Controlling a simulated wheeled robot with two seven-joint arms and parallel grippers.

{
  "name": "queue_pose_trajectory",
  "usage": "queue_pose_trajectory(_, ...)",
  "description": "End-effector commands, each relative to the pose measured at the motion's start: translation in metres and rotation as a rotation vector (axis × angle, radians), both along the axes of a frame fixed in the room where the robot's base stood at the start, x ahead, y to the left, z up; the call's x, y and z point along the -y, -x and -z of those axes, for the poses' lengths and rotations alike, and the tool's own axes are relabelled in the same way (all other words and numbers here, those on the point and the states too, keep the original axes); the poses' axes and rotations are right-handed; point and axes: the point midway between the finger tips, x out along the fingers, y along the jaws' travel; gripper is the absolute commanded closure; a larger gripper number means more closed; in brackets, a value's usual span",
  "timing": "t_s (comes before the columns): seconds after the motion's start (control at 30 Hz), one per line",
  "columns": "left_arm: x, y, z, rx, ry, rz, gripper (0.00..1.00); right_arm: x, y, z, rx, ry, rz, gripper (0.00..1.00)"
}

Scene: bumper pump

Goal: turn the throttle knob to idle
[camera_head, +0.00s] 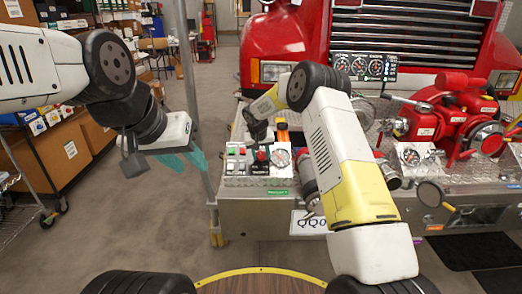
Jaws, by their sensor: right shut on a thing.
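The white control box (235,181) stands on the left part of the fire truck's bumper. It carries small coloured buttons, a round gauge (280,158) and a red-topped throttle knob (262,156). My right gripper (262,147) reaches down over the box from behind and is shut on the knob. Its fingertips are small and dark here, so the knob's pointer and setting cannot be read.
A red pump (450,118) with a gauge stands on the bumper at the right. A gauge panel (364,67) is mounted in front of the grille. The grey pole (190,90) rises between my left gripper and the box. Shelves with boxes line the left.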

Motion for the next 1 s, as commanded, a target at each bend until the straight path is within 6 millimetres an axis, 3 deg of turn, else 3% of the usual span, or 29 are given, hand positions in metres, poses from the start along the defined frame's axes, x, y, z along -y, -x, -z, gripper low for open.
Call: queue_pose_trajectory(1.0,0.0,0.0,0.0,0.0,0.0,0.0,0.64,-0.002,0.002,0.0005,-0.001,0.492,-0.822,1.0)
